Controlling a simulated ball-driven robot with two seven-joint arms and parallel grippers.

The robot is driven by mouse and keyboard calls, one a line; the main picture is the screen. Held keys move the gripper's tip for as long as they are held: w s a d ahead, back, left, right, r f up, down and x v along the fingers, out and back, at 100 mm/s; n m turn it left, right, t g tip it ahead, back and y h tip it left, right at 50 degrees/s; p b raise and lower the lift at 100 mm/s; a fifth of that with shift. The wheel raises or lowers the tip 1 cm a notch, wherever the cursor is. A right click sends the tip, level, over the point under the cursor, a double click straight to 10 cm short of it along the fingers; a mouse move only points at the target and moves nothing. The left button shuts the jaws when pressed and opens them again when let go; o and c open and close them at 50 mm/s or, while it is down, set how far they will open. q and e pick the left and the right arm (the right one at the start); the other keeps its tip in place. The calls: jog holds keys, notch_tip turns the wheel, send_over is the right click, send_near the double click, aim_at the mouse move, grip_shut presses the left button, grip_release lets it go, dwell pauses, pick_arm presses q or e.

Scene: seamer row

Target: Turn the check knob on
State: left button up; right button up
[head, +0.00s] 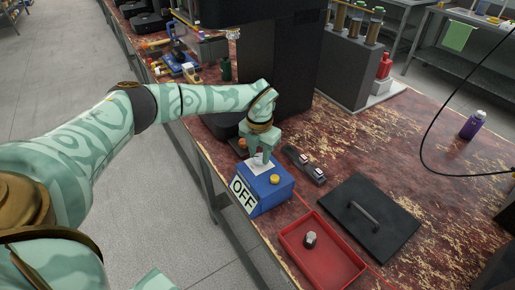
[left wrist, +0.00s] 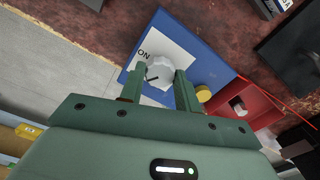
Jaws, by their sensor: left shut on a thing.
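A blue box (head: 268,192) stands near the left edge of the worktop, with a large OFF sign (head: 243,194) on its front and a yellow button (head: 275,179) on top. The check knob (left wrist: 160,72) is pale grey with a dark pointer line, on a white plate (left wrist: 168,47) lettered ON at its left. My left gripper (head: 261,153) reaches down onto the knob. In the left wrist view its two fingers (left wrist: 160,76) are on either side of the knob, shut on it. The fingers hide parts of the plate. My right gripper is not seen.
A red tray (head: 333,270) holding a small metal piece (head: 310,239) lies in front of the box. A black plate with a handle (head: 345,222) lies to its right. A dark machine column (head: 290,60) rises behind my gripper. The worktop at right is mostly clear around a purple bottle (head: 472,125).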

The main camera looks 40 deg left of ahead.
aim_at(259, 156)
pick_arm(q)
jog(key=m+p, duration=0.1)
jog(key=m, duration=0.1)
jog(key=shift+r+m, duration=0.2)
jog(key=shift+m, duration=0.2)
jog(key=m+p, duration=0.1)
jog(key=m, duration=0.1)
jog(key=shift+m+p, duration=0.3)
jog(key=shift+m, duration=0.1)
jog(key=m+p, duration=0.1)
jog(key=m, duration=0.4)
jog(key=shift+f, duration=0.15)
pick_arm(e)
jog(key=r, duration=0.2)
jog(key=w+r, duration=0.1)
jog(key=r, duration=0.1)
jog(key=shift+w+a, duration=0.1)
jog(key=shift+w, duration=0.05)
pick_arm(q)
jog(key=shift+m, duration=0.3)
jog(key=o, duration=1)
jog(key=shift+c, duration=0.2)
notch_tip(259, 156, up, 16)
jog(key=p, duration=0.4)
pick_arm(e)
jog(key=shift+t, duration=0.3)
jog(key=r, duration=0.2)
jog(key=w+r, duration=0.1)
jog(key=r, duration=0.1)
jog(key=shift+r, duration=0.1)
